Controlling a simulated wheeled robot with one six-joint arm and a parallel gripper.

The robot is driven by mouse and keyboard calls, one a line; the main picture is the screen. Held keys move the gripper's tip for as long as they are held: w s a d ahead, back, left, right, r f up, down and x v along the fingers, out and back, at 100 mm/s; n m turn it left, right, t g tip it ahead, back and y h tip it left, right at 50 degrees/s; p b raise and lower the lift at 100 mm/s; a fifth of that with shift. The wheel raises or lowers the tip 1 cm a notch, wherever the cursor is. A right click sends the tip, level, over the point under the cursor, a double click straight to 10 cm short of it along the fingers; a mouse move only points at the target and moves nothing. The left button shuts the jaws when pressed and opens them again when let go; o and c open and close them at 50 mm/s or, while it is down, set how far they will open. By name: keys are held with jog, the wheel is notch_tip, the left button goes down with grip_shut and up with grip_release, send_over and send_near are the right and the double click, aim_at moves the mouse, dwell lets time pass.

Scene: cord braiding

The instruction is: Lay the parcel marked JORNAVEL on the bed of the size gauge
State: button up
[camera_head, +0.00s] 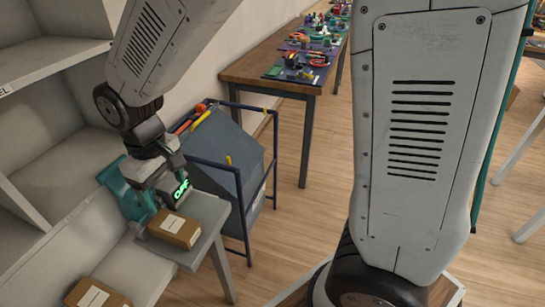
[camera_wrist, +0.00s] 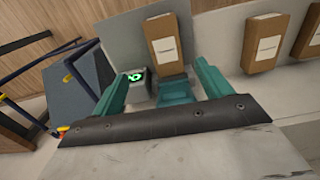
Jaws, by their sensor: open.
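My gripper (camera_head: 148,204) is open, with nothing held between its teal fingers (camera_wrist: 163,62). It hangs over a small grey table (camera_head: 207,213). A brown parcel (camera_head: 174,230) with a pale label lies on this table, beyond the fingertips in the wrist view (camera_wrist: 175,37). A small unit with a lit green display (camera_head: 181,189), perhaps part of the size gauge, is beside the gripper; the display also shows in the wrist view (camera_wrist: 134,76). A teal block (camera_wrist: 175,91) appears between the fingers. The label writing is too small to read, so I cannot tell which parcel is JORNAVEL.
Another brown parcel (camera_head: 97,293) lies at lower left. The wrist view shows two more parcels, one upper right (camera_wrist: 264,44) and one at the right edge (camera_wrist: 309,36). Pale shelving (camera_head: 40,105) stands left; a blue-railed grey bin (camera_head: 232,158) stands right of the table.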

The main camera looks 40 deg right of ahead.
jog(key=s+d+r+m, duration=0.3)
jog(key=s+d+r, duration=0.6)
jog(key=d, duration=0.4)
jog(key=s+d+r+m+t, duration=0.1)
jog(key=s+d+r+m, duration=0.2)
jog(key=s+d, duration=0.3)
jog(key=s, duration=0.4)
jog(key=shift+s+d+m, duration=0.15)
jog(key=shift+d+m, duration=0.15)
